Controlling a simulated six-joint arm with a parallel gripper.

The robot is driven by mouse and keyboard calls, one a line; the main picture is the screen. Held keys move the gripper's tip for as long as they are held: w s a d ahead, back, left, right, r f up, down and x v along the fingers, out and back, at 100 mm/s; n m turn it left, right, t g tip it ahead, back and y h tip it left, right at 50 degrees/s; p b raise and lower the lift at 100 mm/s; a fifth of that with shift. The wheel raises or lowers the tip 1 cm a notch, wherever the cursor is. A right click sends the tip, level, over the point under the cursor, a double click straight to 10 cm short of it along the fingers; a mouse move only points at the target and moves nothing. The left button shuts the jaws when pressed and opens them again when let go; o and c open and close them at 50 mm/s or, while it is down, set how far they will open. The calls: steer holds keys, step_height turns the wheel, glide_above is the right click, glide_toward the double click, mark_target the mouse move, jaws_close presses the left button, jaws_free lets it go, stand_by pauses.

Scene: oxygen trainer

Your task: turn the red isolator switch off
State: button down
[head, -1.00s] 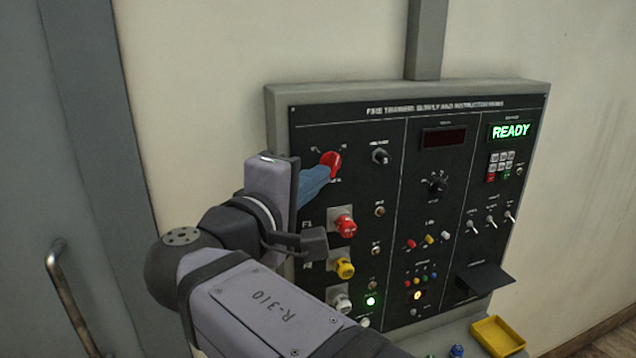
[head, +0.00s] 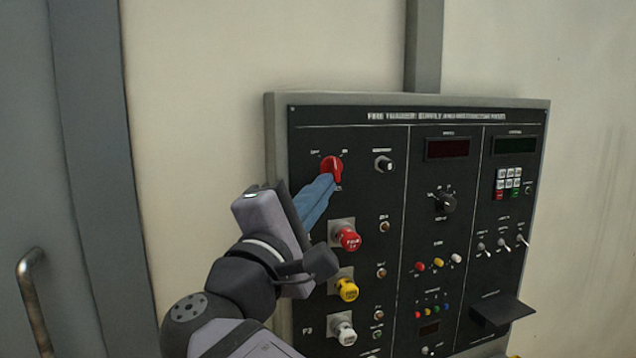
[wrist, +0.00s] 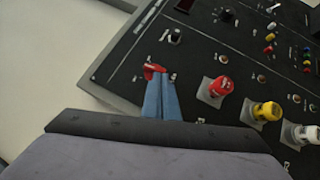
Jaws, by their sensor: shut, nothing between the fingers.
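The red isolator switch (head: 332,168) is a rotary knob at the upper left of the black panel, with small OFF and ON labels above it to left and right. The knob looks close to upright; its exact pointing is hard to read. My gripper (head: 329,184), with blue fingers, is shut and empty, its tips at the knob's lower edge. In the wrist view the fingertips (wrist: 160,80) lie right beside the red knob (wrist: 154,70), partly covering it. I cannot tell whether they touch. The panel's display (head: 515,145) is dark.
Below the switch, red (head: 349,238), yellow (head: 347,289) and white (head: 344,331) knobs stick out close to my gripper. A black selector (head: 384,164) sits to the right. A small shelf (head: 502,311) juts out at the lower right. Bare wall lies left of the panel.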

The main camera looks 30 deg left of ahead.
steer(key=n+t+y+b, duration=0.1)
steer(key=b, duration=0.2)
steer(key=f+n+b, duration=0.1)
steer(key=n+b, duration=0.1)
steer(key=b, duration=0.1)
steer(key=w+n+t+y+b, duration=0.1)
steer(key=b, duration=0.2)
steer(key=shift+d+f+n+t+y, duration=0.15)
steer(key=shift+d+n+t+y, duration=0.15)
steer(key=shift+d+n, duration=0.1)
steer(key=shift+n+y+b, duration=0.6)
steer(key=shift+n+b, duration=0.1)
steer(key=shift+b, duration=0.15)
steer(key=a+b+v, duration=0.2)
steer(key=b+v, duration=0.3)
steer(key=v, duration=0.7)
steer(key=shift+s+a+f, duration=0.4)
steer(key=shift+s+a, duration=0.05)
